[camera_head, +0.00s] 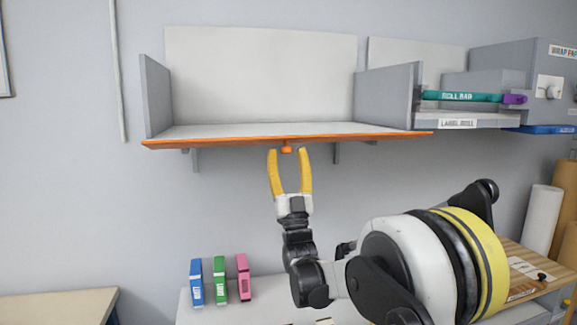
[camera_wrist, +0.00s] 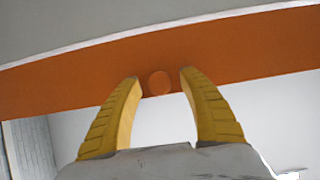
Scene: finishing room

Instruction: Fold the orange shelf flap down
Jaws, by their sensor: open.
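The orange shelf flap (camera_head: 220,140) shows as a thin strip along the front of the wall shelf (camera_head: 260,130), about level with its board. A small orange knob (camera_head: 287,149) sits near its middle. In the wrist view the flap (camera_wrist: 80,76) is a broad orange band across the picture, with the round knob (camera_wrist: 160,83) on it. My gripper (camera_head: 288,152) is open and points up from below, one yellow finger on each side of the knob. In the wrist view the fingertips (camera_wrist: 160,76) flank the knob with gaps; I see no contact.
The shelf has grey side panels and brackets (camera_head: 336,153) below. To the right a neighbouring shelf (camera_head: 475,120) holds a teal roll bar (camera_head: 455,96) and a grey box (camera_head: 530,80). Blue, green and pink boxes (camera_head: 219,279) stand on the white bench (camera_head: 262,292) below. Brown and white rolls stand far right.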

